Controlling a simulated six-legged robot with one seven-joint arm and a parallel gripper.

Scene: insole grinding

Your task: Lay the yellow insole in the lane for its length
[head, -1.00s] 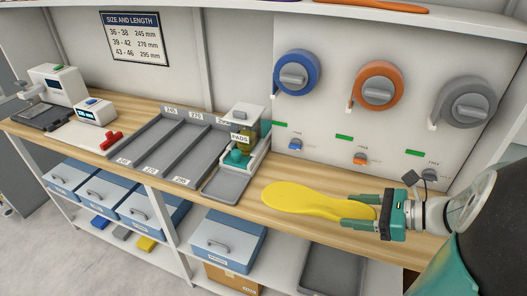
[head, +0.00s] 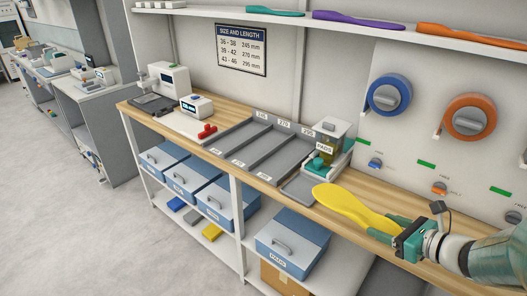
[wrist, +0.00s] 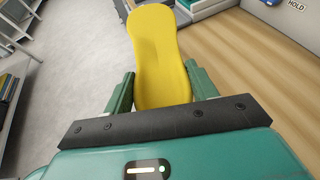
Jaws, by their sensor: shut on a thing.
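The yellow insole (head: 352,207) is held by one end in my gripper (head: 394,232), at the front edge of the wooden bench. In the wrist view the insole (wrist: 158,52) points straight out between the two green fingers of my gripper (wrist: 161,92). The grey lane tray (head: 245,150) lies on the bench to the left of the insole. Its lanes carry labels; 245 and 270 can be read, and they look empty. A size and length sign (head: 242,50) on the wall lists 245, 270 and 295 mm.
A pad dispenser (head: 329,137) with a small grey tray (head: 299,188) stands between the lane tray and my gripper. A measuring device (head: 196,106) and a red item (head: 207,130) are at the left. Blue drawers (head: 293,242) sit below the bench. A shelf with insoles (head: 350,19) runs above.

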